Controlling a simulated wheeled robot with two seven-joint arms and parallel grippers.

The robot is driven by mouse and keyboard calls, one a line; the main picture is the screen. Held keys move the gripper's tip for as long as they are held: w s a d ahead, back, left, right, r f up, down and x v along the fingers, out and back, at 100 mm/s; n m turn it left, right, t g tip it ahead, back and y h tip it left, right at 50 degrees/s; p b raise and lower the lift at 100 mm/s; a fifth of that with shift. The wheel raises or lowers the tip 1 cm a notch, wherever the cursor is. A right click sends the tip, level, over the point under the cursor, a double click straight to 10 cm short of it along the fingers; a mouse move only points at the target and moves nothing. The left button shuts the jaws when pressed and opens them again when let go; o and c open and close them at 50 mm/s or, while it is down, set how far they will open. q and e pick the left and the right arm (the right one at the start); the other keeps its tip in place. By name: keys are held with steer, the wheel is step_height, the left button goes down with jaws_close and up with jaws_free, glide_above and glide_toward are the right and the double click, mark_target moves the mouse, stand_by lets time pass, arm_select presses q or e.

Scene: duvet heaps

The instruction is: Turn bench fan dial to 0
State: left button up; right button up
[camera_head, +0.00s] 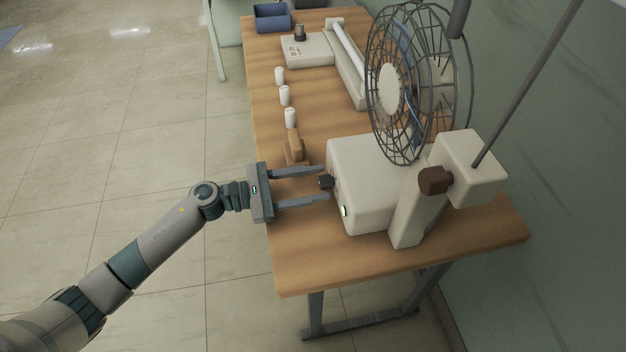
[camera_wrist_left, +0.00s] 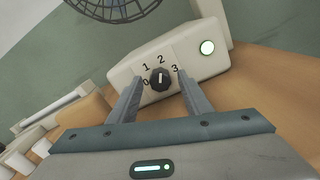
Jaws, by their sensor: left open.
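The bench fan (camera_head: 388,88) stands on the table, with a cream base (camera_head: 365,165). Its black dial (camera_head: 326,182) sticks out of the base's left face. The left wrist view shows the dial (camera_wrist_left: 160,78) among the numbers 0, 1, 2 and 3, with its white mark roughly toward the 2. A green light (camera_wrist_left: 208,47) glows on the same face. My left gripper (camera_head: 325,184) is open, with one finger on either side of the dial. I cannot tell if either finger touches it. My right gripper is not in view.
The wooden table (camera_head: 400,262) also bears several white cylinders (camera_head: 284,95), a wooden block (camera_head: 293,148), a cream device (camera_head: 308,50) and a blue bin (camera_head: 271,17). A brown knob (camera_head: 435,180) is on the fan's stand.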

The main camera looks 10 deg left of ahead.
arm_select(q)
steer(key=c, duration=1.1)
steer(key=shift+o, duration=0.2)
